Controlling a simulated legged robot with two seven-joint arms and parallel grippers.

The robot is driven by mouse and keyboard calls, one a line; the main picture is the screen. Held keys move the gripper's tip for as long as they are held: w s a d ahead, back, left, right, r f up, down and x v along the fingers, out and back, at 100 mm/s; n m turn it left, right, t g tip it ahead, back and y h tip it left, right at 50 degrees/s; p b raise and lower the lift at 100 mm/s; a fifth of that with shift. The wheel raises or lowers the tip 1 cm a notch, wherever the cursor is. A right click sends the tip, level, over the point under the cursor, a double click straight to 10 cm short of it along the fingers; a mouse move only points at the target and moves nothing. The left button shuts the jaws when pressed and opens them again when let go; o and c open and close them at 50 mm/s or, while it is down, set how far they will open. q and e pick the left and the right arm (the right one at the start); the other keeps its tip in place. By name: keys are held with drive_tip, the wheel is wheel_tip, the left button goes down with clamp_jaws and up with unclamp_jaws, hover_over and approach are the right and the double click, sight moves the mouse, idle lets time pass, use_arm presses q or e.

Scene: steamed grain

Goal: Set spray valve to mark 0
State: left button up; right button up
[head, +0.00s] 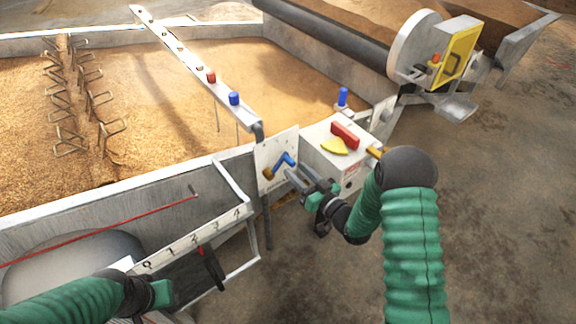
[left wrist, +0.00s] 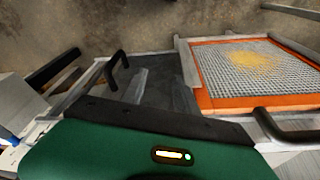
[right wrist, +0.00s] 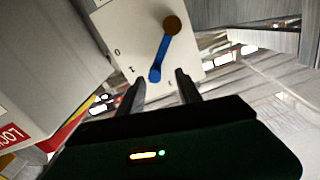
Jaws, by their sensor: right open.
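The spray valve is a blue lever (head: 286,160) with a brown round hub, on a white marked plate (head: 263,153) at the trough's corner. In the right wrist view the blue lever (right wrist: 160,62) hangs from the brown hub (right wrist: 172,24). Its free end points past the 0 mark (right wrist: 117,52) and the 1 mark (right wrist: 132,70). Another mark right of it is too small to read. My right gripper (head: 291,175) is open; in the right wrist view its fingers (right wrist: 160,85) stand either side of the lever's end. My left gripper (head: 165,290) is at lower left, its fingers unclear.
A white box with a red handle (head: 345,134) and yellow pointer (head: 334,146) stands just right of the plate. A numbered scale (head: 195,236) with a black handle (head: 212,268) is near my left gripper. An orange-framed mesh screen (left wrist: 250,70) shows in the left wrist view.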

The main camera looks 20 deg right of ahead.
sight(294, 164)
drive_tip(key=w, duration=0.4)
drive_tip(key=shift+w+a+f+b, duration=0.1)
drive_tip(key=shift+w+f+b, duration=0.15)
drive_tip(key=shift+w+b, duration=0.15)
drive_tip(key=shift+a+r, duration=0.25)
drive_tip(key=shift+a, duration=0.05)
drive_tip(key=c, duration=0.9)
drive_tip(key=shift+r, duration=0.15)
